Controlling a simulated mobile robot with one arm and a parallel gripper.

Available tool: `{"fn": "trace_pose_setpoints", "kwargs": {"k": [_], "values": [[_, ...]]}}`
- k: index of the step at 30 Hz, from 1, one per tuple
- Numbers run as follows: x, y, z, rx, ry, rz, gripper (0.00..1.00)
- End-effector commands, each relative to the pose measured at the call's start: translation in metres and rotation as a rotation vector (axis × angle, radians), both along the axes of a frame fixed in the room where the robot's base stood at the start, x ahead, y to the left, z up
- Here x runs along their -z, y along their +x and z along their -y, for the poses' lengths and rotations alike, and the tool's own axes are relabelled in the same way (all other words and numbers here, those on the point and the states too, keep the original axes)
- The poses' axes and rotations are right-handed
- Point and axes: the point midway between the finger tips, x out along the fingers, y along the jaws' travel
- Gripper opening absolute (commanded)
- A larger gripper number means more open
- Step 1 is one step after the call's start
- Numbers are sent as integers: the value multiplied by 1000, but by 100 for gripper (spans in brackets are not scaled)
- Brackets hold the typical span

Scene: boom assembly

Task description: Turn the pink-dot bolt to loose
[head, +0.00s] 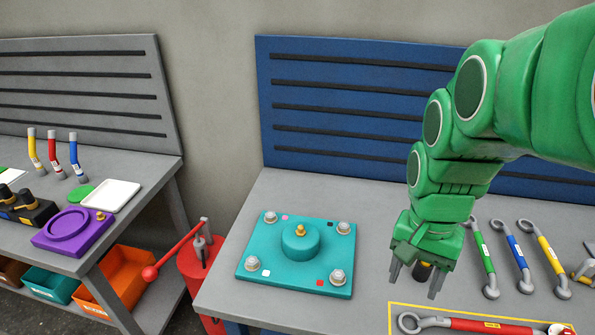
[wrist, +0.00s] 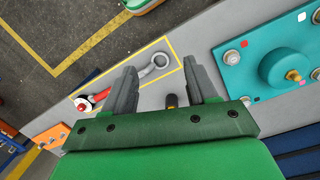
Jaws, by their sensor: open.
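The pink-dot bolt (head: 270,217) is a grey bolt at the back left corner of the teal plate (head: 252,262). The small pink dot (head: 284,217) lies just right of it. My gripper (head: 415,276) is open and points down, well to the right of the plate. In the wrist view its two fingers (wrist: 160,68) are spread with a gap. A red-handled wrench (head: 480,326) lies below, inside a yellow outline. Its grey ring end shows beyond the fingers in the wrist view (wrist: 160,60). A small black and yellow item (head: 423,272) shows between the fingers, mostly hidden.
Green (head: 484,257), blue (head: 517,252) and yellow (head: 549,256) wrenches lie right of my gripper. The plate has other grey bolts and a central teal hub (head: 300,244). A red lever (head: 175,252) on a red drum stands left of the table. A blue panel (head: 340,100) stands behind.

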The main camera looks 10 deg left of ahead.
Motion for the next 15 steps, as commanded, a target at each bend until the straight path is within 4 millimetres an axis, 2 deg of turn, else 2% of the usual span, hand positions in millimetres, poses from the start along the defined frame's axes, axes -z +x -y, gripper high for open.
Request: {"fn": "trace_pose_setpoints", "kwargs": {"k": [1, 6, 15], "values": [[0, 13, -6, 28, -6, 1, 57], [-1, 53, -25, 139, -22, 15, 57], [4, 118, -67, 335, -46, 40, 57]]}}
